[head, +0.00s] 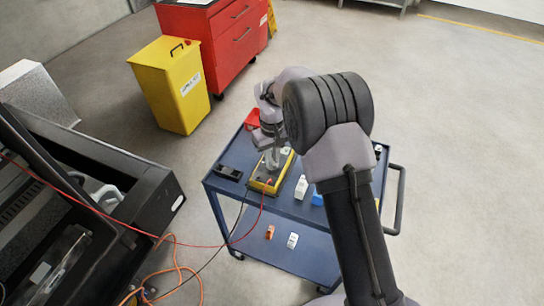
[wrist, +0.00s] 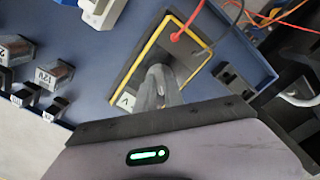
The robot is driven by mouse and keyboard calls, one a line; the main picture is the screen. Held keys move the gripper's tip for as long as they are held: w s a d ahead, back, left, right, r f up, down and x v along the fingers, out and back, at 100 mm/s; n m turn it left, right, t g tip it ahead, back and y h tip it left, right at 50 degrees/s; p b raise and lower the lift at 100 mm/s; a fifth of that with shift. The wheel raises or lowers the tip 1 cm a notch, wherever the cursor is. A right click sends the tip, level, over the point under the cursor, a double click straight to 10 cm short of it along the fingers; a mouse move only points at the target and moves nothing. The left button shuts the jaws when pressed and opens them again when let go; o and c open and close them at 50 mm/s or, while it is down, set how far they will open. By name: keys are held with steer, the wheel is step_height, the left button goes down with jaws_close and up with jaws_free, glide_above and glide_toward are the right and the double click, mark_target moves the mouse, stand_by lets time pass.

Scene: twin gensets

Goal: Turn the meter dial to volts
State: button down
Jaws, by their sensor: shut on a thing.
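The meter (head: 258,187) is a dark box with a yellow rim, lying on the blue cart's top. It also shows in the wrist view (wrist: 146,62). A pale patch with a V-like mark (wrist: 125,100) shows at its lower left end there. Red and black leads run from its other end; the red plug (wrist: 176,36) is seated in its face. My gripper (head: 271,164) points down over the middle of the meter. In the wrist view its fingers (wrist: 157,76) are shut at the meter's face on the dial, which they hide. The dial's pointer direction cannot be seen.
The leads cross to the open black genset (head: 130,190) at left. A yellow bin (head: 172,90) stands behind.

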steer(key=shift+m, duration=0.5)
steer(key=c, duration=1.4)
jaws_free()
steer(key=shift+c, duration=0.2)
steer(key=shift+r, duration=0.1)
step_height(320, 180, up, 17)
steer(key=p, duration=0.6)
steer(key=shift+r, duration=0.15)
